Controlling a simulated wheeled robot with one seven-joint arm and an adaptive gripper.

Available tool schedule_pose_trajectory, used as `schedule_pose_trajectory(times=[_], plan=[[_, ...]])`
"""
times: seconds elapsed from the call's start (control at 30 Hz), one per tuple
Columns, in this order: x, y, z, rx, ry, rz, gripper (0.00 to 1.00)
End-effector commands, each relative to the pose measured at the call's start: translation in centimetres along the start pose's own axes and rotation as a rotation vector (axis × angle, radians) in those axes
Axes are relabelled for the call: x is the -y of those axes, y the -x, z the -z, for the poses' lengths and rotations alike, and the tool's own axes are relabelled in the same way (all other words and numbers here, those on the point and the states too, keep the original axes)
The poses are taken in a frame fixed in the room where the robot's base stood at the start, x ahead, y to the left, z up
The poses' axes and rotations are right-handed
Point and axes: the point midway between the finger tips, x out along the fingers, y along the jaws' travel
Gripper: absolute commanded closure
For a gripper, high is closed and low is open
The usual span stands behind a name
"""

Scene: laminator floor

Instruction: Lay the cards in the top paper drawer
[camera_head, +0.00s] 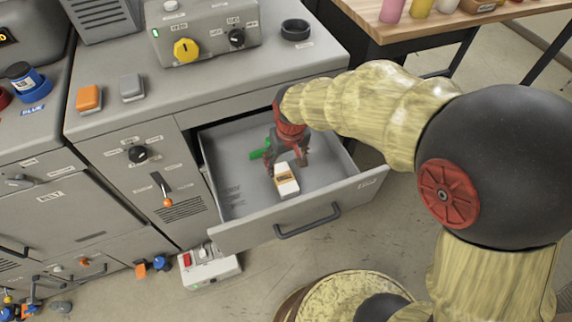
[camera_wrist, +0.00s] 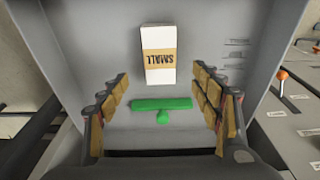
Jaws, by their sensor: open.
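The paper drawer (camera_head: 233,203) is pulled open under the grey counter. A white pack of cards (camera_head: 286,181) with a tan band lies on its floor near the front wall. In the wrist view the pack (camera_wrist: 158,72) shows the word SMALL on its band (camera_wrist: 162,59). My gripper (camera_head: 288,160) is inside the drawer, pointing down, behind the pack. Its fingers (camera_wrist: 163,112) are spread wide with nothing between them touching. A green piece (camera_head: 261,151), bar-shaped with a small knob in the wrist view (camera_wrist: 162,105), lies in the drawer between the fingers' lines.
A front handle (camera_head: 308,221) sticks out from the drawer. A control box with a yellow knob (camera_head: 186,49) and a dark ring (camera_head: 295,30) stand on the counter. A wooden table (camera_head: 432,24) is at the upper right. A switch box (camera_head: 209,264) sits on the floor.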

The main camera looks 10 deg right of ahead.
Motion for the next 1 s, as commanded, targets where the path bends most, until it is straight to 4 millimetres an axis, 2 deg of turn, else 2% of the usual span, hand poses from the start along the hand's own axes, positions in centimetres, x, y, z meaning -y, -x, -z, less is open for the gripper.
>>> schedule_pose_trajectory(times=[0.27, 0.37, 0.43, 0.57, 0.6, 0.7, 0.83, 0.9, 1.0], plan=[[-0.3, 1.3, -0.1, -0.008, -0.006, -0.001, 0.35], [-1.5, 4.2, -0.8, -0.041, -0.031, -0.005, 0.35], [-2.9, 7.5, -2.0, -0.078, -0.059, -0.01, 0.35], [-5.5, 14.1, -6.0, -0.162, -0.126, -0.028, 0.35], [-6.1, 15.8, -7.6, -0.188, -0.147, -0.035, 0.35], [-7.2, 19.0, -11.4, -0.245, -0.192, -0.053, 0.35], [-7.9, 21.3, -15.4, -0.302, -0.237, -0.073, 0.35], [-8.1, 21.9, -16.9, -0.321, -0.253, -0.081, 0.35], [-8.2, 22.3, -18.1, -0.337, -0.264, -0.088, 0.35]])
